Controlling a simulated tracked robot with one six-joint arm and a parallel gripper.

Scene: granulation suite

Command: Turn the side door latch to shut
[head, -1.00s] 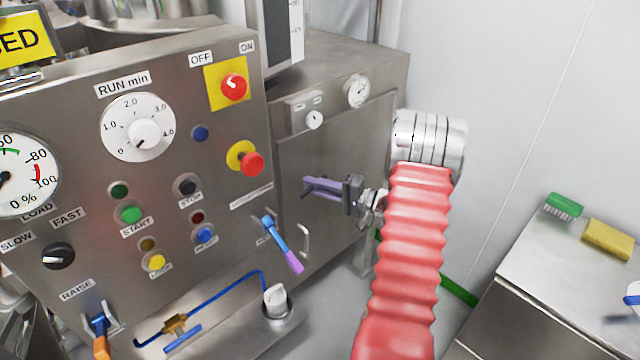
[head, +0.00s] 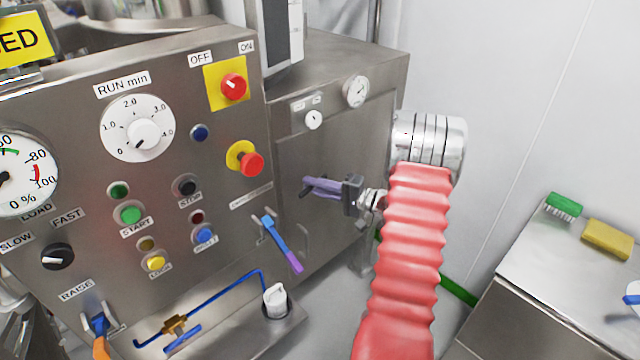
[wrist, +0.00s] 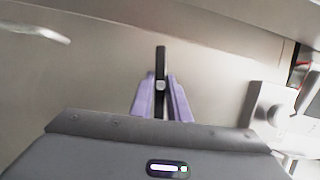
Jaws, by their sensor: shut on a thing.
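The side door latch shows in the wrist view as a narrow dark bar (wrist: 160,58) with a small round bolt head, standing upright in the picture against the steel side door (wrist: 95,75). My gripper (wrist: 161,84) has its two purple fingers shut on this bar, one on each side. The bar's far end sticks out beyond the fingertips. In the head view my gripper (head: 310,185) reaches leftward to the grey side door (head: 330,150), and its fingers hide most of the latch there.
The control panel (head: 75,145) with knobs and buttons stands left of the door. A blue and purple lever (head: 282,245) sticks out below my gripper.

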